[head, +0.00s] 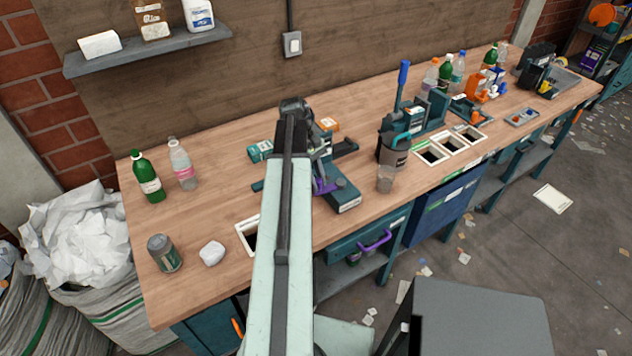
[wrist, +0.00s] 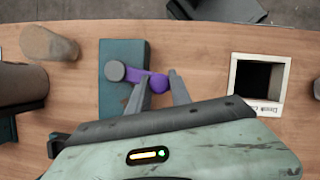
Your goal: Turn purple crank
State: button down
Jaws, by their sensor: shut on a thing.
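The purple crank (wrist: 137,92) is on a teal box (wrist: 112,102) on the bench in the wrist view, with a round grey hub at its left end and a round purple knob at its right. My gripper (wrist: 158,86) has one finger on each side of the knob and is shut on it. In the head view a bit of the purple crank (head: 325,187) shows just right of my arm, on the teal box (head: 343,198). My arm hides the rest of the crank and most of the gripper there.
A white-framed bench opening (wrist: 259,77) lies right of the crank in the wrist view. A grey cup (head: 385,180) and a grey container with a teal handle (head: 393,150) stand right of the box in the head view. Bottles stand at the bench's left end.

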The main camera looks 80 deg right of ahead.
jog(key=shift+s, duration=0.15)
jog(key=c, duration=1.2)
grip_release()
jog(key=shift+o, duration=0.2)
jog(key=shift+r, duration=0.1)
jog(key=p+v, duration=0.7)
jog(key=shift+r, duration=0.25)
jog(key=shift+d, duration=0.1)
